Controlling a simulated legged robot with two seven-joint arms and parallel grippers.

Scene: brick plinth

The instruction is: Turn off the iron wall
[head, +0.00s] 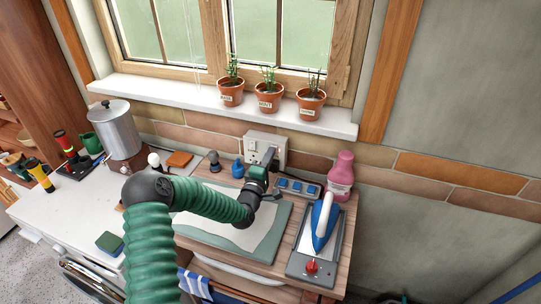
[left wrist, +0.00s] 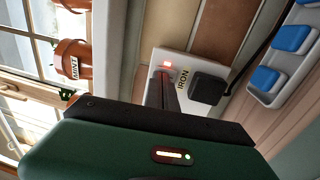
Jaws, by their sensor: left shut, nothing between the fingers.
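The iron wall switch is on a white socket plate (head: 281,142) on the brick wall. In the left wrist view the plate (left wrist: 187,62) bears the word IRON, a small lit red light (left wrist: 167,64) and a black plug (left wrist: 208,88). My left gripper (head: 268,160) is at the plate, its fingers (left wrist: 167,80) shut and empty. The fingertips are just below the red light, beside the plug, and cover the switch. I cannot tell whether they touch it. The blue iron (head: 323,222) rests on a grey stand at the right. My right gripper is not in view.
A power strip (head: 297,188) with blue switches lies right of my left gripper, near a pink bottle (head: 341,174). Potted herbs (head: 268,100) stand on the sill (head: 170,96) above. A pale ironing cloth (head: 205,226) lies below my left arm.

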